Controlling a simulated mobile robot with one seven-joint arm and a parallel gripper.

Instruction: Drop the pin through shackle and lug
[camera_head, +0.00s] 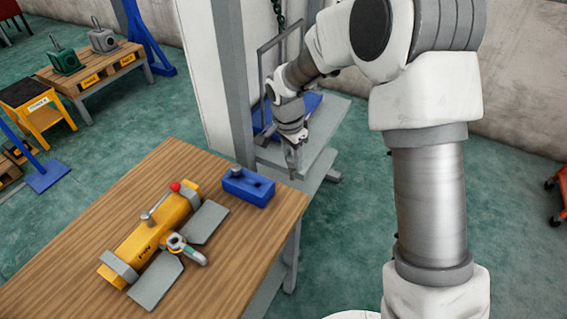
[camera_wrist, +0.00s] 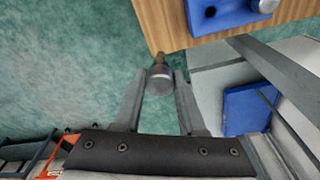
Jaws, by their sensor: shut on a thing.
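My gripper (camera_head: 293,165) is off the table's far right corner, above open floor beside a grey shelf. In the wrist view its fingers (camera_wrist: 159,82) are shut on a pin (camera_wrist: 159,78) with a round grey head and a brownish end. On the table lies a yellow beam (camera_head: 150,235) with grey end bands, a red knob and a grey bolt. A grey ring-shaped part (camera_head: 178,242), apparently the shackle, is against the beam's right side. Its hole and any lug inside are too small to tell apart. My gripper is well away from it.
A blue block (camera_head: 247,187) with a hole and a grey peg stands at the wooden table's (camera_head: 225,285) far right; it also shows in the wrist view (camera_wrist: 222,20).

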